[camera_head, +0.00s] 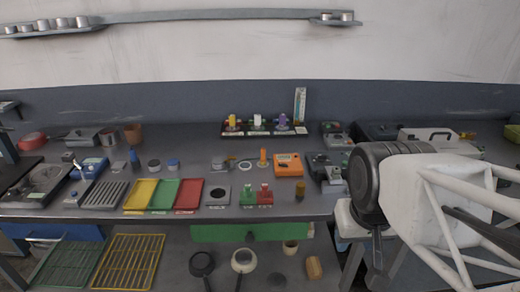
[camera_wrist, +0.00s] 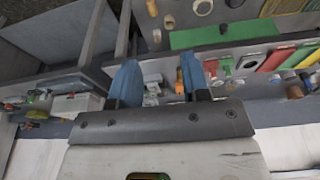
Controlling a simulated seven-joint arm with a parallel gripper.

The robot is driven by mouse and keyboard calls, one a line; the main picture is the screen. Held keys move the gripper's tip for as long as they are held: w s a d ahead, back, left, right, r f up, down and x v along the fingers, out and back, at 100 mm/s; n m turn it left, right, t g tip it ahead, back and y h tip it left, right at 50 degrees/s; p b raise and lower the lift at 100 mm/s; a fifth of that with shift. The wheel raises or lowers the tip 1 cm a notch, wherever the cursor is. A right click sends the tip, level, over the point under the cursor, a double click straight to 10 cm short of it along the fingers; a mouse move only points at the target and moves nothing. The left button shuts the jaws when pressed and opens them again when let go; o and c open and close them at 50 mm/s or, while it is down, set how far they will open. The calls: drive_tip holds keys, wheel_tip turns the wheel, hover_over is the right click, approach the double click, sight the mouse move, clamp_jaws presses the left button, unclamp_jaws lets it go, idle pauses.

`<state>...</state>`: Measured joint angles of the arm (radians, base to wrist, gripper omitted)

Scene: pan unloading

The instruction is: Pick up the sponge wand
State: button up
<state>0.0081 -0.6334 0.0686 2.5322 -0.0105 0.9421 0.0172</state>
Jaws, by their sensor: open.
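My gripper (camera_wrist: 159,80) is open in the wrist view, its two blue fingertips apart with nothing held between them. In the head view my gripper (camera_head: 377,268) hangs low in front of the counter's right part, partly hidden by my own arm. I cannot pick out the sponge wand with certainty. An upright orange cylinder (camera_head: 263,158) on the counter and a tan block (camera_head: 314,267) on the lower shelf are small and unclear. Both are apart from my gripper and to its left in the head view.
The counter (camera_head: 330,208) holds yellow, green and red trays (camera_head: 165,194), an orange device (camera_head: 288,164) and a rack (camera_head: 262,134) of coloured items. Pans (camera_head: 243,262) and wire racks (camera_head: 128,262) lie on the lower shelf. A white box (camera_head: 440,139) stands behind my arm.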

drive_tip(key=shift+o, duration=0.9)
drive_tip(key=w+a+r+m, duration=0.1)
drive_tip(key=w+r+m, duration=0.15)
drive_tip(key=w, duration=0.45)
drive_tip(key=w+a+r+m, duration=0.1)
drive_tip(key=w+m, duration=0.2)
drive_tip(key=w, duration=0.5)
drive_tip(key=m+g, duration=0.3)
drive_tip(key=m, duration=1.1)
approach(263, 149)
drive_tip(key=f, duration=0.3)
drive_tip(key=s+f, duration=0.1)
drive_tip(key=f, duration=0.1)
drive_tip(key=shift+d+f, duration=0.2)
drive_tip(key=shift+d, duration=0.1)
drive_tip(key=shift+w+a+f, duration=0.1)
drive_tip(key=shift+w+f, duration=0.15)
drive_tip(key=shift+w, duration=0.05)
